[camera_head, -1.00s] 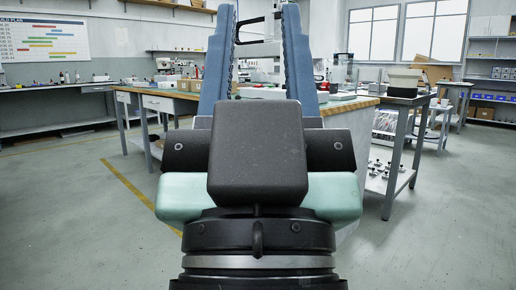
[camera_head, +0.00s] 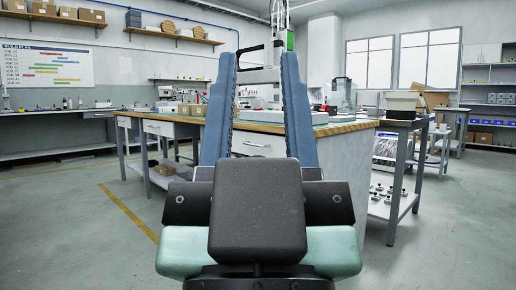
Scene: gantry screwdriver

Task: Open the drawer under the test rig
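My gripper (camera_head: 258,60) reaches forward with its two blue fingers upright in the picture and wide apart. It is open, with nothing held between the fingers. Between them, beyond, I see a white drawer front (camera_head: 258,143) with a small handle, under the wooden top of a workbench (camera_head: 345,127). The drawer looks shut, and the fingers hide its sides. A pale test rig (camera_head: 264,75) with a tall column stands on the bench above this drawer, partly behind the fingers. I cannot tell the gap from fingertips to handle.
Another drawer (camera_head: 158,128) shows on the bench's left part. A grey shelf cart (camera_head: 398,165) stands close on the right, with small parts on its lower shelf. The floor at left is open, with a yellow line (camera_head: 128,210). A side bench (camera_head: 60,148) lines the left wall.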

